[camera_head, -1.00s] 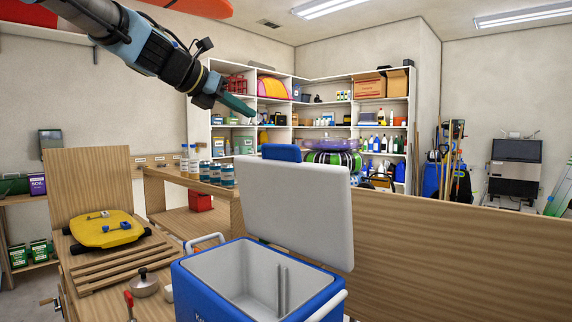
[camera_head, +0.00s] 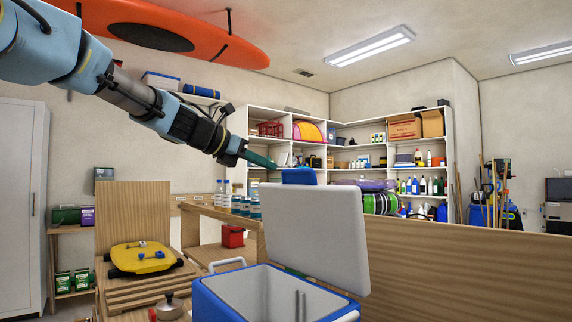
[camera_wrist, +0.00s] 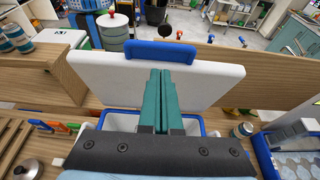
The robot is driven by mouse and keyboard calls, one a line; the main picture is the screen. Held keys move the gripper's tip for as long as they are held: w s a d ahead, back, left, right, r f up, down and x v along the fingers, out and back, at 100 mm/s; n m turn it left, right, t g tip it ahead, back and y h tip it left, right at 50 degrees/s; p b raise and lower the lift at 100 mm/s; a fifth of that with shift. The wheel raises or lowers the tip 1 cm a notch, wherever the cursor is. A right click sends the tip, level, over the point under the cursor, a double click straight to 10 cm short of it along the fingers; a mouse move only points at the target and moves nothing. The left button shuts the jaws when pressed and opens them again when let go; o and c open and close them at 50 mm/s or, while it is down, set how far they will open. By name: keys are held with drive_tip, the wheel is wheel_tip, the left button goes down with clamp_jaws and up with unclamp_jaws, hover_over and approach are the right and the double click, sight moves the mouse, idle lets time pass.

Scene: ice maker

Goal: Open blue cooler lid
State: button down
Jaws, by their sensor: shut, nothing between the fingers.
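The blue cooler (camera_head: 275,293) stands at the bottom middle of the head view. Its white lid (camera_head: 318,235) is raised and leans back, with the empty-looking white interior showing below. A blue handle (camera_wrist: 176,50) sits on the lid's top edge in the wrist view; it also shows in the head view (camera_head: 299,176). My gripper (camera_head: 268,162) is above and left of the lid in the head view. Its teal fingers (camera_wrist: 162,75) are shut together and empty. In the wrist view they overlap the lid's inner face, below the handle; I cannot tell whether they touch it.
A metal pot (camera_head: 168,306) lies near the cooler's left side. Jars (camera_head: 240,203) stand on a shelf behind. A wooden panel (camera_head: 470,268) runs behind and right of the cooler.

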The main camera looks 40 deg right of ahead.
sight(295, 170)
drive_tip(key=shift+r+p+x, duration=0.15)
drive_tip(key=shift+p+x, duration=0.25)
drive_tip(key=shift+x, duration=0.65)
drive_tip(key=shift+r+p+x, duration=0.2)
drive_tip(key=shift+p+x, duration=0.15)
drive_tip(key=shift+x, duration=0.7)
drive_tip(key=shift+r+p+x, duration=0.15)
drive_tip(key=shift+p+x, duration=0.25)
drive_tip(key=shift+x, duration=0.65)
drive_tip(key=shift+d, duration=0.15)
drive_tip(key=shift+d+r+p, duration=0.2)
drive_tip(key=shift+p, duration=0.1)
drive_tip(key=d+p, duration=0.2)
drive_tip(key=p, duration=0.1)
drive_tip(key=shift+s+d+r, duration=0.1)
drive_tip(key=shift+d+r, duration=0.3)
drive_tip(key=shift+d+f+p, duration=0.2)
drive_tip(key=shift+d+p, duration=0.1)
drive_tip(key=shift+d, duration=0.25)
